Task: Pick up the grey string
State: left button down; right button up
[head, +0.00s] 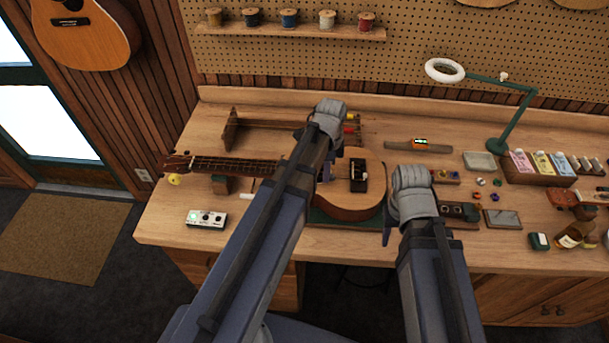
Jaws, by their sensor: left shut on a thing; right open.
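The ukulele (340,197) lies on the workbench with its neck to the left and a black piece on its top. My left gripper (325,168) is above the ukulele, where neck and body meet. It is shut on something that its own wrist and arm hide. I cannot make out a grey string anywhere in the head view. My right gripper (388,226) is open, just right of the ukulele's body. Its far finger is hidden behind the wrist, and I see nothing held in it.
A wooden rack (232,130) stands behind the neck, with yellow and red ends near my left wrist. A white device (206,219) lies front left. A green lamp (515,120), a box of colourful packets (540,178) and small parts fill the right. Spools (289,18) sit on the shelf.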

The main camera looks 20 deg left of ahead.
pick_arm(q)
jog(key=shift+r, duration=0.1)
notch_tip(320, 180, up, 10)
jog(key=p, duration=1)
jog(key=shift+r, duration=0.1)
notch_tip(320, 180, up, 5)
jog(key=p, duration=0.5)
jog(key=shift+f, duration=0.35)
